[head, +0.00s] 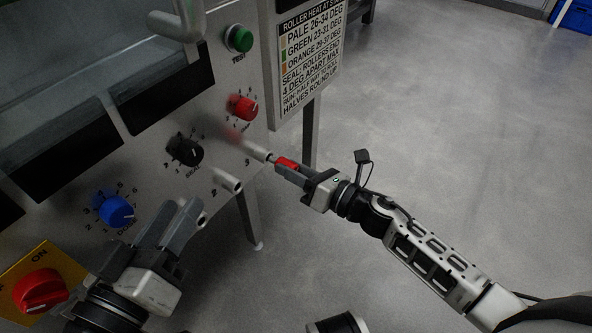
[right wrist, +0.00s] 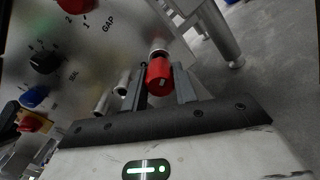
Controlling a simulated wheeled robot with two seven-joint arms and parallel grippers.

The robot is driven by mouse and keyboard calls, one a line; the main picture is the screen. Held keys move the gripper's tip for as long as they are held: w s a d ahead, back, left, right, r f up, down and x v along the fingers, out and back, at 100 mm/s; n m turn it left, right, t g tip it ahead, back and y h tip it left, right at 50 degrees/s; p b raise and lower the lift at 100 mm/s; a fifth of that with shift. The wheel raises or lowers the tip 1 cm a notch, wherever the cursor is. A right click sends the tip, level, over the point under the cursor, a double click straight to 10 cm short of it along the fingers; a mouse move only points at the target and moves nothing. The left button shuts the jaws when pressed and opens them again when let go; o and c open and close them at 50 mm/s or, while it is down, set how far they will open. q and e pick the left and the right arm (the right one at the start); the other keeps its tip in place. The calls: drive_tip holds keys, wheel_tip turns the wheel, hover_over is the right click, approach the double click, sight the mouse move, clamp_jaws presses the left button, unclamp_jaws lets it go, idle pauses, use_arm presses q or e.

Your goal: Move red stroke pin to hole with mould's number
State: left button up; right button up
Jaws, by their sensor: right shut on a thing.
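The red stroke pin (head: 287,163) is between the fingers of my right gripper (head: 284,169), which is shut on it. Its tip points left at the metal tube by the rightmost number on the panel's lower edge (head: 262,153); I cannot tell whether it is inside. In the right wrist view the red head (right wrist: 159,75) sits between the fingers, in line with a silver tube (right wrist: 158,49). Another tube (head: 228,180) is by the number 2. My left gripper (head: 185,207) is at the panel's lower edge, its fingers apart, with no pin visible in it.
A red ON switch (head: 40,291) is lower left. A roller-heat sign (head: 309,50) hangs at the right. Open floor lies beyond.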

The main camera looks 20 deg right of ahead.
drive_tip(key=shift+x, duration=1.2)
idle(0.6)
drive_tip(key=o, duration=1.3)
drive_tip(key=shift+s+d, duration=0.1)
drive_tip(key=shift+s, duration=0.05)
drive_tip(key=shift+b+v, duration=0.3)
drive_tip(key=shift+v, duration=3.05)
